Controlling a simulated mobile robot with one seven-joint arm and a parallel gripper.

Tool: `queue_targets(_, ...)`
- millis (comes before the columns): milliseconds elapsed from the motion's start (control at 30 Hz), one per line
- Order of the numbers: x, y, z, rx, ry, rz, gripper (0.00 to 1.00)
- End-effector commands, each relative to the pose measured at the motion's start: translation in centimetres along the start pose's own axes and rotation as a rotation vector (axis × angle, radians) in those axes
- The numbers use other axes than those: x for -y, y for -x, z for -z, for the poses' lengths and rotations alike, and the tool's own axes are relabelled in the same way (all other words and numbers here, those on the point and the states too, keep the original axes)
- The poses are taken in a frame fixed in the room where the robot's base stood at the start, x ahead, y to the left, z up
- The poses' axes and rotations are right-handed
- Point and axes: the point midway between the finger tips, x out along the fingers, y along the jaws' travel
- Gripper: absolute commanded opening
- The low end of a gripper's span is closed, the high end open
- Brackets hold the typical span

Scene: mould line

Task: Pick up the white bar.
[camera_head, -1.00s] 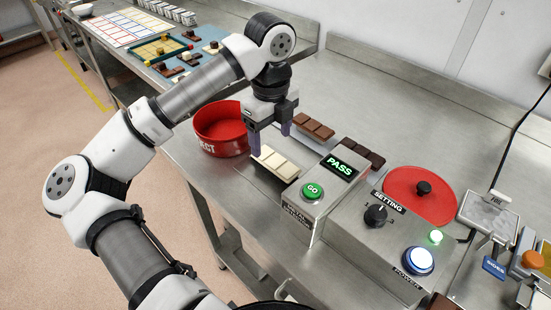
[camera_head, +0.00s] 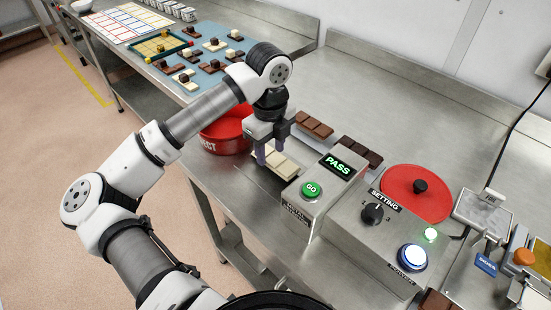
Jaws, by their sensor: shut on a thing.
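The white bar (camera_head: 285,166), a cream-coloured segmented chocolate bar, lies at the steel table's front edge area, left of the metal detector box with the green GO button. My gripper (camera_head: 273,152) is over the bar's far left part, pointing down, with its fingers shut on the bar. The fingers hide part of the bar. I cannot tell whether the bar is clear of the table.
A red REJECT bowl (camera_head: 222,132) stands left of my gripper. A milk-brown bar (camera_head: 314,125) and a dark bar (camera_head: 362,151) lie behind. The metal detector box (camera_head: 324,187) with a lit PASS sign stands close on the right.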

Motion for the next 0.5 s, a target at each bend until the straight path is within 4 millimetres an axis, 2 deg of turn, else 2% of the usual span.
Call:
queue_targets(67, 0.0, 0.0, 0.0, 0.0, 0.0, 0.0, 0.18)
queue_targets(333, 0.0, 0.2, 0.0, 0.001, 0.0, 0.0, 0.17)
queue_targets(500, 0.0, 1.6, -0.1, 0.003, 0.0, 0.0, 0.17)
